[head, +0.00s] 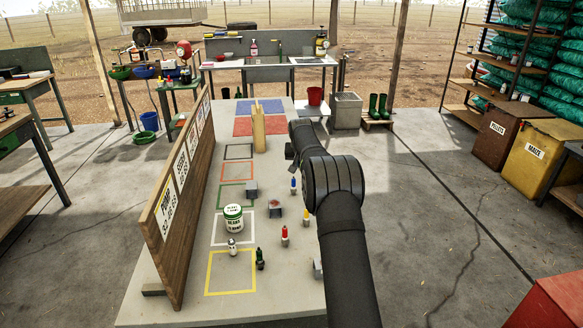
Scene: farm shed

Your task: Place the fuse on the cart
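I cannot tell for certain which thing is the fuse. Small grey-based pieces with coloured tops stand on the bench's right side: a blue-topped one (293,186), a red-topped one (284,236) and a yellow-topped one (306,204) beside my arm. A grey block (252,190) sits by the green outline, and a grey piece with a reddish top (275,209) is right of it. No cart is clear on the bench; a wheeled trailer (160,15) stands outside at the back left. My arm reaches forward over the bench's right side; its gripper end is mostly hidden, its fingers not discernible.
The bench (180,300) has coloured outlines and a wooden sign board (180,195) along its left edge. A white jar (233,217), small white bottle (232,247), dark green bottle (260,258) and upright wooden block (258,130) stand on it. Blue (275,105) and red mats lie farther back.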

